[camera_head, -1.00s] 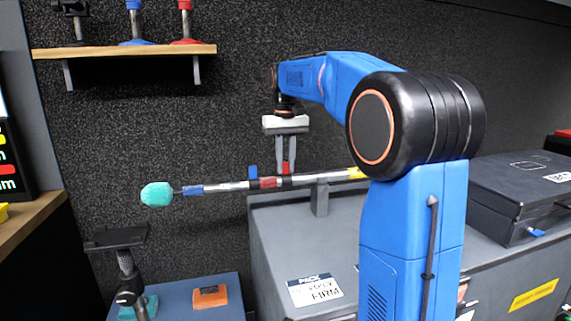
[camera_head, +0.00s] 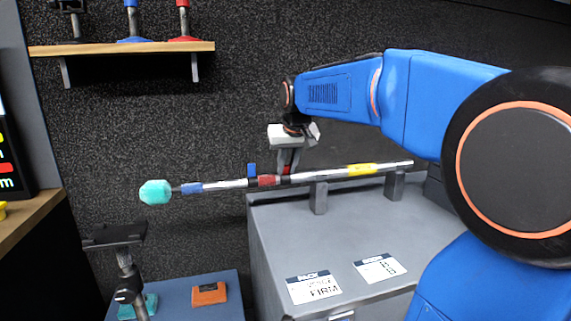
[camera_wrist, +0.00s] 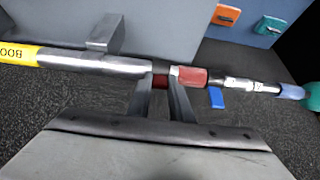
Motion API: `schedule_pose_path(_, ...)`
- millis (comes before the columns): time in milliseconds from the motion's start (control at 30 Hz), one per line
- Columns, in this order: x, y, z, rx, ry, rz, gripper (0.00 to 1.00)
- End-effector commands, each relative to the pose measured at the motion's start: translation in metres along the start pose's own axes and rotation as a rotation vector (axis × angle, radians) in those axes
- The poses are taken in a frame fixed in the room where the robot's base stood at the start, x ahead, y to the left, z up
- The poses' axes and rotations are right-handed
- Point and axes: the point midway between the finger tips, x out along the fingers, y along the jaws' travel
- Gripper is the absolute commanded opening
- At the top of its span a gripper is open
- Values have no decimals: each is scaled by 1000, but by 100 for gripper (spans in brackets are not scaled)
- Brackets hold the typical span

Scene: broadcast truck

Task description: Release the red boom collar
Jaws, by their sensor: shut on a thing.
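A boom pole (camera_head: 225,184) lies level on two grey supports, with a teal tip (camera_head: 155,192) at the left and blue and yellow bands along it. The red boom collar (camera_head: 267,181) is on its middle; the wrist view shows it too (camera_wrist: 193,76). My gripper (camera_head: 287,169) is tilted just above the pole, right of the red band. It is shut on a small red lever (camera_wrist: 160,80), mostly hidden between the fingers (camera_wrist: 161,92). A blue lever (camera_head: 252,169) stands up from the pole to the left; it also shows in the wrist view (camera_wrist: 216,97).
The supports (camera_head: 319,198) stand on a grey case (camera_head: 350,225) with two paper labels. A stand (camera_head: 126,270) rises at lower left, by a blue surface with an orange item (camera_head: 209,294). A shelf (camera_head: 130,48) hangs upper left. My arm covers the right side.

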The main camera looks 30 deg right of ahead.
Motion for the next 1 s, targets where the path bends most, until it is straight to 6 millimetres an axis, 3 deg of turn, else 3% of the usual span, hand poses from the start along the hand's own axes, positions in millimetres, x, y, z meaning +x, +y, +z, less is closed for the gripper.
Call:
schedule_pose_path(400, 4, 0, 24, -1, 351, 2, 0)
schedule_pose_path(1000, 11, 5, 34, 4, 589, 18, 0)
